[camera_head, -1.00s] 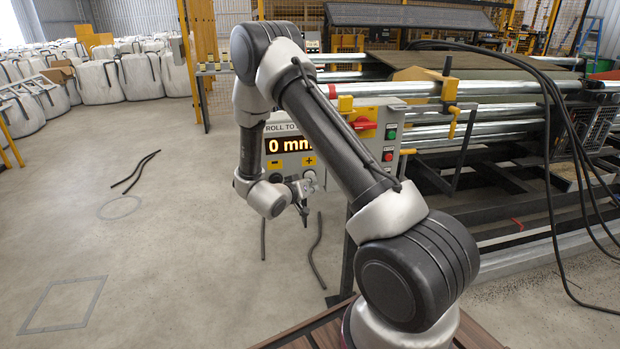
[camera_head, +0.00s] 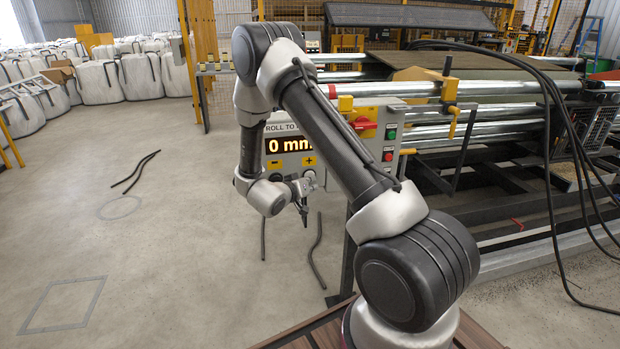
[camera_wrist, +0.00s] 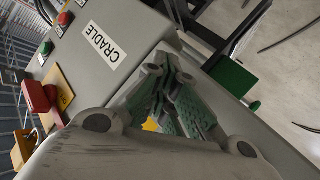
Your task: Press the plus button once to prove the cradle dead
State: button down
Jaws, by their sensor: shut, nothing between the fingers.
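The yellow plus button (camera_head: 309,161) is on the front of the grey control box, below the display (camera_head: 290,145) that reads 0 mm. The yellow minus button (camera_head: 275,165) is to its left. My gripper (camera_head: 305,221) is shut and empty, pointing down, in front of and below the buttons in the head view. In the wrist view my gripper's fingers (camera_wrist: 165,72) lie against the view of the grey box, which bears a CRADLE label (camera_wrist: 103,42). A small yellow patch (camera_wrist: 150,125) shows between the fingers; I cannot tell whether it is a button. Contact with the box is not visible.
A red switch (camera_wrist: 38,96) on a yellow plate and green and red push buttons sit on the box's side. The roller machine (camera_head: 500,130) stands to the right, with black cables (camera_head: 552,150) hanging over it. The floor at left is mostly clear; white bags (camera_head: 100,80) stand behind.

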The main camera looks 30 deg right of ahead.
jog(key=shift+s, duration=0.1)
jog(key=shift+s+a, duration=0.25)
jog(key=shift+s, duration=0.4)
jog(key=shift+s+a, duration=0.2)
jog(key=shift+s, duration=0.6)
jog(key=shift+s+a, duration=0.25)
jog(key=shift+s, duration=0.6)
jog(key=shift+s+a, duration=0.2)
jog(key=shift+s, duration=0.6)
